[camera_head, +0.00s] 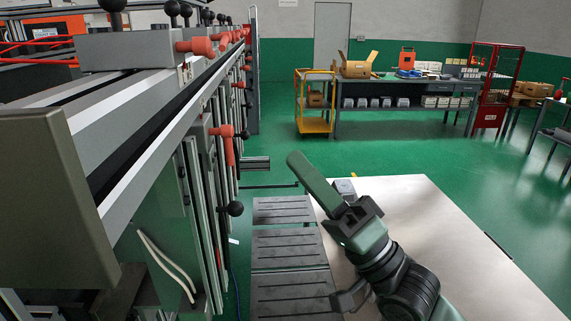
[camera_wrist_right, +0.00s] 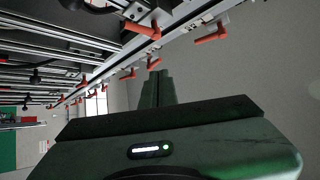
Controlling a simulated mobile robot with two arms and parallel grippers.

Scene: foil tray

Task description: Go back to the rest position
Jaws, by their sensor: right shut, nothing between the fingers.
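My right gripper (camera_head: 296,160) is dark green and reaches up and to the left over the near-left edge of the pale table. Its fingers are together with nothing between them. In the right wrist view its closed fingers (camera_wrist_right: 157,76) point up towards the machine's rail and orange handles. My left gripper is not in view. No foil tray shows clearly in either view.
A grey machine frame (camera_head: 130,140) with orange handles (camera_head: 225,142) fills the left side. Dark slatted panels (camera_head: 288,248) lie between it and the pale table (camera_head: 470,240). A yellow cart (camera_head: 315,125) and a workbench (camera_head: 405,97) stand far back. Green floor between is clear.

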